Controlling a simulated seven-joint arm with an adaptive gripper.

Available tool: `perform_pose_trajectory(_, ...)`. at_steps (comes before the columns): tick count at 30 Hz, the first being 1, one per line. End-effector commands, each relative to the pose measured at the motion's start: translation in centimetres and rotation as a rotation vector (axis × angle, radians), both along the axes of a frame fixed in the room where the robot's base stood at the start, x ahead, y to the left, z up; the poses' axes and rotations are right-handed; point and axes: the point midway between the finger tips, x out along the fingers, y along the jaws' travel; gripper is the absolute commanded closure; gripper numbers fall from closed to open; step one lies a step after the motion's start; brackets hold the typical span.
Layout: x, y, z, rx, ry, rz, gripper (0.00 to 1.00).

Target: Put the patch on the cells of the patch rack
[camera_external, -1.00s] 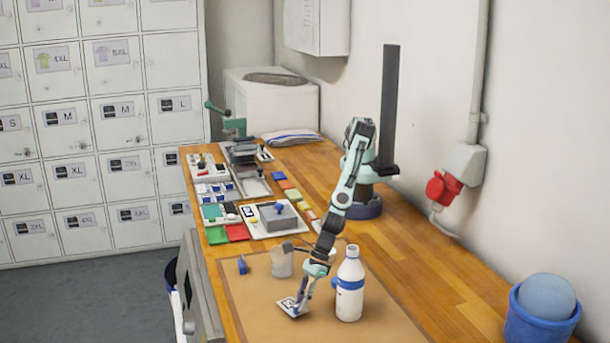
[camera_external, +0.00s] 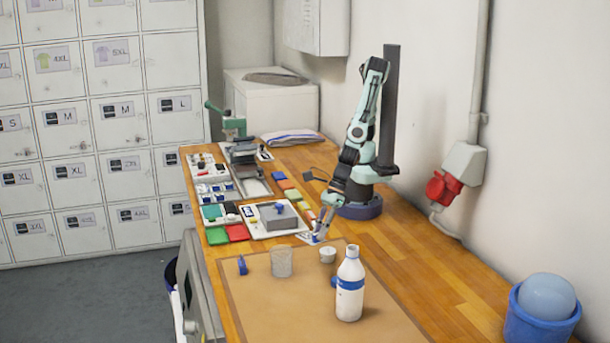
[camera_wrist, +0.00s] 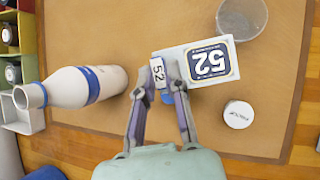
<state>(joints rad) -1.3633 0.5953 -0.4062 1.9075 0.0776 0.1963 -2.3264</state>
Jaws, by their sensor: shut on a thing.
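My gripper (camera_wrist: 165,84) is shut on the patch (camera_wrist: 209,64), a white piece with a navy panel reading 52. A smaller 52 label (camera_wrist: 157,73) shows by the left fingertip in the wrist view. In the external view my gripper (camera_external: 318,235) is low near my base, at the mat's far edge, with the white patch (camera_external: 308,238) at its tips. I cannot tell whether the patch touches the table. A row of coloured pieces (camera_external: 292,194) lies just beyond. I cannot tell for certain which thing is the patch rack.
A white bottle (camera_external: 349,290) with a blue band stands on the brown mat (camera_external: 270,315). A clear cup (camera_external: 281,261), a small white round tub (camera_external: 327,255) and a blue clip (camera_external: 242,265) stand there too. White open compartments (camera_wrist: 22,117) show at the wrist view's left edge.

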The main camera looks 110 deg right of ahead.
Motion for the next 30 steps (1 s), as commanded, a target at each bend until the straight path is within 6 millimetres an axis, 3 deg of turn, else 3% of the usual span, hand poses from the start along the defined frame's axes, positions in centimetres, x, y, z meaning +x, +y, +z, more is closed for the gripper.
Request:
perform_pose_trajectory(4, 1.4, -1.1, 0.0, 0.001, -0.001, -0.038, 1.0)
perform_pose_trajectory(8, 4.9, -4.2, 0.2, 0.001, -0.001, -0.139, 1.0)
perform_pose_trajectory(13, 12.1, -10.2, 2.1, 0.004, -0.003, -0.335, 1.0)
perform_pose_trajectory(18, 16.8, -18.0, 3.8, 0.002, -0.002, -0.613, 1.0)
perform_pose_trajectory(24, 18.7, -27.2, 5.6, 0.001, -0.002, -1.086, 1.0)
perform_pose_trajectory(30, 17.2, -34.8, 7.7, 0.0, -0.007, -1.669, 1.0)
